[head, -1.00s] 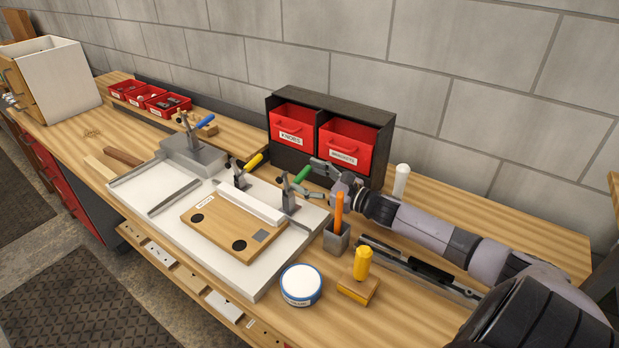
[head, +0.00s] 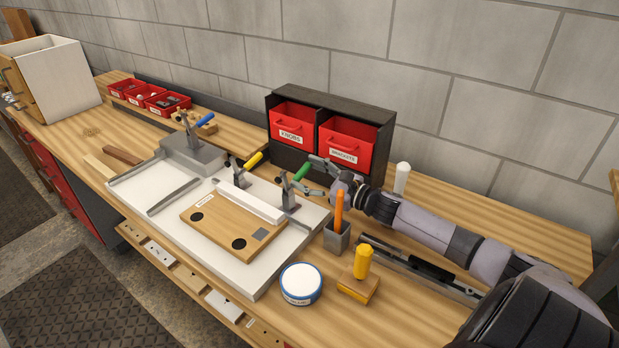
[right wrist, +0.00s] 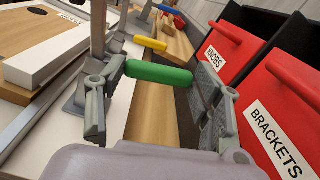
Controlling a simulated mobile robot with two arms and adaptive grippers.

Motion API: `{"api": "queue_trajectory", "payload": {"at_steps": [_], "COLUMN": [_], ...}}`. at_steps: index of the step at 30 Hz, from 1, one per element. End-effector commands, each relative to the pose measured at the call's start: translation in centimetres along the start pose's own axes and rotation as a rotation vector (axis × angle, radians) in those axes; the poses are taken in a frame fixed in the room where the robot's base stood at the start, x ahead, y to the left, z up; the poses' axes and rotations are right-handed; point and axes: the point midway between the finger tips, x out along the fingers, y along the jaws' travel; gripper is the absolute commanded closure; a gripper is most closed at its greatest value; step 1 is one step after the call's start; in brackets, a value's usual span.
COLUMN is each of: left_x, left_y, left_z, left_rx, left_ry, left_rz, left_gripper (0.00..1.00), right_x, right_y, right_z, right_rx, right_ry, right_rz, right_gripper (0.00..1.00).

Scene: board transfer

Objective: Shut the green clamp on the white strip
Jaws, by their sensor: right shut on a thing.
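The green clamp (head: 289,192) stands at the right end of the white strip (head: 262,207), its green handle tilted up to the right. The strip lies across the back of a wooden board (head: 218,228) on a white plate. My right gripper (head: 313,176) comes in from the right and is shut on the green handle (right wrist: 158,76), which spans between its fingers in the right wrist view. The strip (right wrist: 47,63) also shows there at left. Whether the clamp's tip touches the strip is unclear. My left gripper is out of view.
A yellow-handled clamp (head: 240,175) stands near the strip's other end. Behind my gripper is a black cabinet with red drawers (head: 345,147). A grey holder (head: 337,238) with an orange-handled tool, a yellow-handled block (head: 360,282) and a round tin (head: 301,284) stand in front of my arm.

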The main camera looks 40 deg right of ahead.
Motion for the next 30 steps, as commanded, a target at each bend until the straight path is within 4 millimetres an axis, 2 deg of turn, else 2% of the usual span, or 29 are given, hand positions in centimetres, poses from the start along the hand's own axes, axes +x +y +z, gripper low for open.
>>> {"api": "queue_trajectory", "payload": {"at_steps": [1, 6, 17, 18, 21, 30], "left_x": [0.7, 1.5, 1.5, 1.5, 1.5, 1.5], "left_y": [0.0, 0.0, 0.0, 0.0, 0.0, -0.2], "left_z": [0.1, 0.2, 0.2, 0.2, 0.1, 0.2], "left_rx": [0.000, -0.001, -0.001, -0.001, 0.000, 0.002], "left_ry": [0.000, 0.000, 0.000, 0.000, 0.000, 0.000], "left_rz": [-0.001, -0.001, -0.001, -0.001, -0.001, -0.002], "left_gripper": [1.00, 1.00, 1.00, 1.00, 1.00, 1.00], "right_x": [0.0, 0.0, 0.0, 0.0, 0.0, 0.0], "right_y": [0.1, 0.2, 0.1, 0.1, 0.1, 0.1], "right_z": [0.0, 0.8, 1.2, 1.2, 1.1, 1.2], "right_rx": [-0.039, -0.146, -0.171, -0.171, -0.171, -0.171], "right_ry": [-0.003, -0.003, -0.002, -0.002, -0.002, -0.001], "right_rz": [0.001, 0.000, -0.002, -0.002, -0.002, -0.001], "right_gripper": [0.90, 0.90, 0.90, 0.38, 0.31, 0.31]}}
